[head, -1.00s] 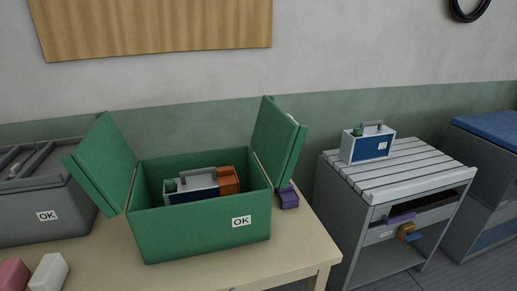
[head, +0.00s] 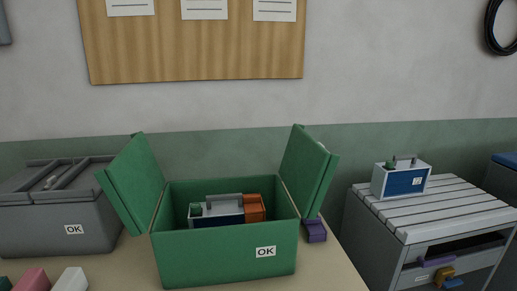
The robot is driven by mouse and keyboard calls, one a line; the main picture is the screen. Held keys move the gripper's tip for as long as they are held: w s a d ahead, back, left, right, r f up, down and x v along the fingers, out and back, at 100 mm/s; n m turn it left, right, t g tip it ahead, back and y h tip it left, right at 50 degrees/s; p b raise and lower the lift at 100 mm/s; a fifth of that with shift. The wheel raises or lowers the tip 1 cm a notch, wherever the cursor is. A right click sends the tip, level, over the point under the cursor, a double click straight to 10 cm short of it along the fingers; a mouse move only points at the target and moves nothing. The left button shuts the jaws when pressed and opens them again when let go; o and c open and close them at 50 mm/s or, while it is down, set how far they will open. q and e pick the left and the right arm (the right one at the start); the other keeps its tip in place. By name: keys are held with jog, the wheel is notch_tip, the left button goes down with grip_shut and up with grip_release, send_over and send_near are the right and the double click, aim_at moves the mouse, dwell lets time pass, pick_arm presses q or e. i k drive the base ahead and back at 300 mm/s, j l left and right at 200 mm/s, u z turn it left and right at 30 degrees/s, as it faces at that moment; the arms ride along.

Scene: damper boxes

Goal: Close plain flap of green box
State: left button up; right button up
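The green box (head: 215,258) stands on the table with an OK label on its front. Its left flap (head: 131,183) is open and leans out to the left. Its right flap (head: 305,172) is open and stands nearly upright, with something pale at its far edge. I cannot tell for sure which flap is the plain one. Inside the box are a white and blue unit with a grey handle (head: 217,211) and an orange item (head: 254,207). Neither of my grippers shows in the head view.
A grey box (head: 50,215) with an OK label stands left of the green box. Pink (head: 33,279) and white (head: 71,279) blocks lie in front of it. A purple block (head: 315,230) sits right of the green box. A slatted cabinet (head: 440,205) at right holds another blue unit (head: 402,181).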

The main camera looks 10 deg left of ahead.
aim_at(134, 182)
jog(key=k+j, duration=0.1)
jog(key=j, duration=0.45)
jog(key=k+j, duration=0.1)
jog(key=j, duration=1)
jog(key=k+j, duration=0.15)
jog(key=j, duration=0.4)
